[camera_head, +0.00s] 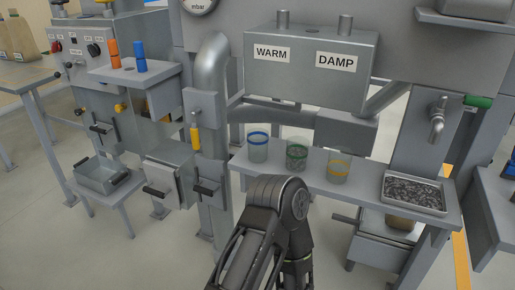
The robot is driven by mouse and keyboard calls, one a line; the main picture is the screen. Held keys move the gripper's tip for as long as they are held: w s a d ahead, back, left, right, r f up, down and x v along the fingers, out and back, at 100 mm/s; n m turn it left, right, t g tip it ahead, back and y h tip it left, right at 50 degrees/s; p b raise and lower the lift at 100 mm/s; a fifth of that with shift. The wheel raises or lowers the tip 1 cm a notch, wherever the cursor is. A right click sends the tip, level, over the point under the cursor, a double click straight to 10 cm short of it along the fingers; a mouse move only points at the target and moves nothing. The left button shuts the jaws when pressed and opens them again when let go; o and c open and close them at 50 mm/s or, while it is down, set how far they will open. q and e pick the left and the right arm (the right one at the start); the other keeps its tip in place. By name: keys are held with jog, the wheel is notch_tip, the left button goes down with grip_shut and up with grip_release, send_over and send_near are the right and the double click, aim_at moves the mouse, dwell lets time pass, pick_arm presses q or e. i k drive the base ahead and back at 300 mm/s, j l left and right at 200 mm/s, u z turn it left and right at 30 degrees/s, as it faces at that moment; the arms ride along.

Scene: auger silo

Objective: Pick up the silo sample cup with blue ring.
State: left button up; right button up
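The sample cup with the blue ring (258,152) stands upright at the left end of a row on a grey shelf (386,204). It is clear, with the blue band around its upper part. A cup with a green ring (297,157) and dark contents stands to its right. A cup with an orange ring (339,170) stands further right. One of my dark arms rises from the bottom centre, its joint in front of the shelf's near edge, apart from the blue-ring cup in the picture. Neither gripper's fingers show.
A tray of dark grains (414,193) sits at the shelf's right end below a metal tap (438,120). A box labelled WARM and DAMP (310,70) hangs above the cups. A post with a yellow-handled valve (195,135) stands left of the shelf. A metal bin (101,177) sits further left.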

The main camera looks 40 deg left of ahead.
aim_at(258, 146)
jog(key=i+u, duration=0.1)
jog(key=u, duration=1.5)
jog(key=i+l, duration=0.1)
jog(key=i, duration=0.3)
